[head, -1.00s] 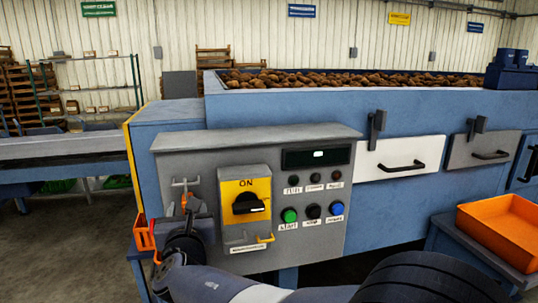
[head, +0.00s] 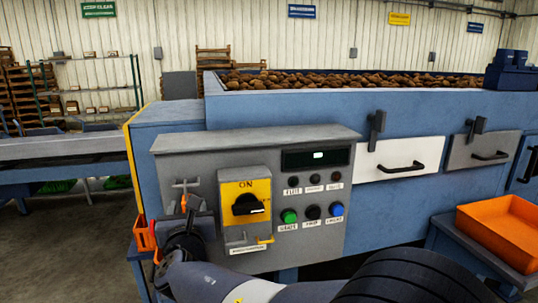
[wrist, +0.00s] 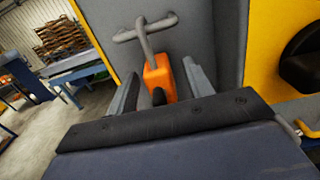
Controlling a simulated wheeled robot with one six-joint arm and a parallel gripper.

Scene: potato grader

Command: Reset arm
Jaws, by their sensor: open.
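My gripper (wrist: 160,88) is open. In the wrist view an orange block-like piece (wrist: 158,78) shows between its two fingers, below a grey T-shaped handle (wrist: 146,30) on the grey panel. I cannot tell whether the fingers touch it. In the head view my gripper (head: 190,205) is low at the left side of the control panel (head: 200,150), under the same T-shaped handle (head: 185,184). My arm comes in from the bottom right.
A yellow switch plate with a black knob (head: 248,204) at ON is right of my gripper. Green, black and blue buttons (head: 312,212) sit further right. An orange bin (head: 144,233) is close on the left. An orange tray (head: 502,230) stands at the right.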

